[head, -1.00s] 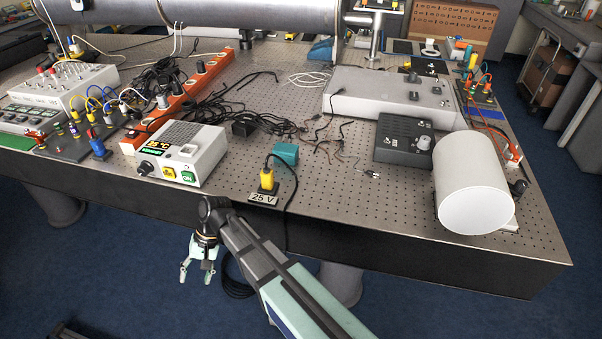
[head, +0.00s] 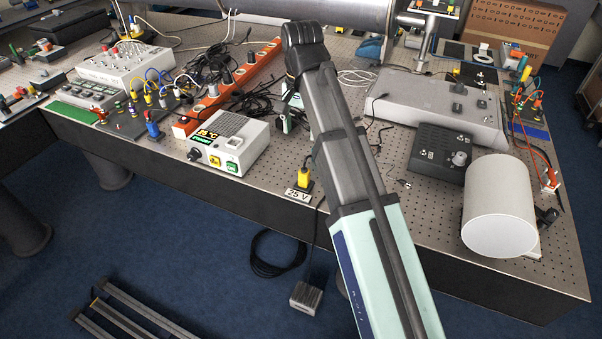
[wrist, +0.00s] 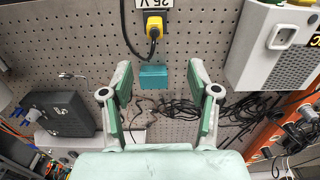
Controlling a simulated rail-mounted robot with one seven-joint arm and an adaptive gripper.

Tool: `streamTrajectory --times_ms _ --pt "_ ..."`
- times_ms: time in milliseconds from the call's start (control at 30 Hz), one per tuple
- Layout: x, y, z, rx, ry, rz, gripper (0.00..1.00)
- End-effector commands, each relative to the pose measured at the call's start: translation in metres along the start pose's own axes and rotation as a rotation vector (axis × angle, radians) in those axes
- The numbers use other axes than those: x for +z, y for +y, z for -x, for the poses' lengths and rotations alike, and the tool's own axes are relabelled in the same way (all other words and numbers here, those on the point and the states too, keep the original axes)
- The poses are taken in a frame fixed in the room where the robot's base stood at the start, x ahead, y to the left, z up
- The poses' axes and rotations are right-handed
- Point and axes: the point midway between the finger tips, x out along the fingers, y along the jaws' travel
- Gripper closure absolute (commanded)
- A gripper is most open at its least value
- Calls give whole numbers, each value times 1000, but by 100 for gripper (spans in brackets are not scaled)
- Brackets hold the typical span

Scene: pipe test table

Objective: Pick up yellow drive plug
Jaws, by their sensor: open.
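The yellow drive plug (head: 303,176) stands upright at the table's front edge, by the "25 V" label (head: 298,195). In the wrist view it also shows (wrist: 154,26) at the top centre, with a black cable bending from it. My gripper (wrist: 160,85) is open and empty above the table. Its two green-padded fingers point toward the plug, which lies beyond the fingertips and apart from them. A teal block (wrist: 153,77) shows between the fingertips. In the head view my arm hides most of the gripper; a small part shows left of the arm.
A white temperature box (head: 229,146) stands left of the plug. Black cables (wrist: 180,108) lie loosely on the perforated table. A dark box (head: 440,152) and a white cylinder (head: 499,205) stand at the right. The table's front edge is close to the plug.

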Motion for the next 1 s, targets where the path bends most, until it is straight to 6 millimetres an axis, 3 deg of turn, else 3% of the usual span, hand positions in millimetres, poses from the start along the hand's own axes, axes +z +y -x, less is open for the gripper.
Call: streamTrajectory --times_ms 133,733,1000 --pt "-3 7 -4 11 9 -20 40" --pt "-3 8 -97 10 6 -16 40" --pt "-4 7 -115 9 7 -16 40"
